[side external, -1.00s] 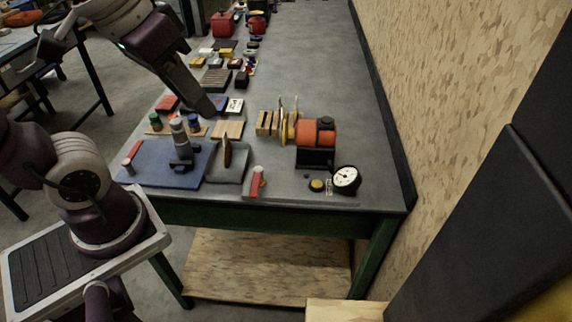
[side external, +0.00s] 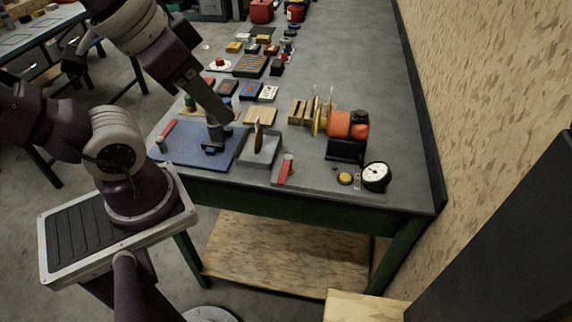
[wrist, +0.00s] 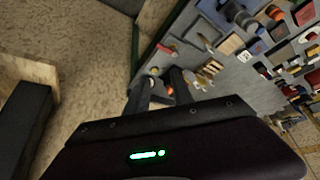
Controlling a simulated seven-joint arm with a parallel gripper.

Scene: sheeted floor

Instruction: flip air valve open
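Two small red levers on pale round bodies show. One red lever (side external: 286,172) stands at the bench's front edge, left of a yellow button (side external: 345,179) and a white dial gauge (side external: 376,176). The other red lever (side external: 168,129) is at the left of the blue mat (side external: 185,151). I cannot tell for certain which is the air valve. My gripper (side external: 230,119) is over the bench beyond the front lever, apart from it. In the wrist view its two dark fingers (wrist: 160,84) are spread with a gap between them. The front red lever (wrist: 166,48) shows past the fingertips.
A grey post device (side external: 213,138) on the mat is partly hidden by my gripper. A grey tray (side external: 260,156) with an upright brown piece stands left of the front lever. An orange-and-black machine (side external: 347,130) is to the right. A patterned wall borders the bench.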

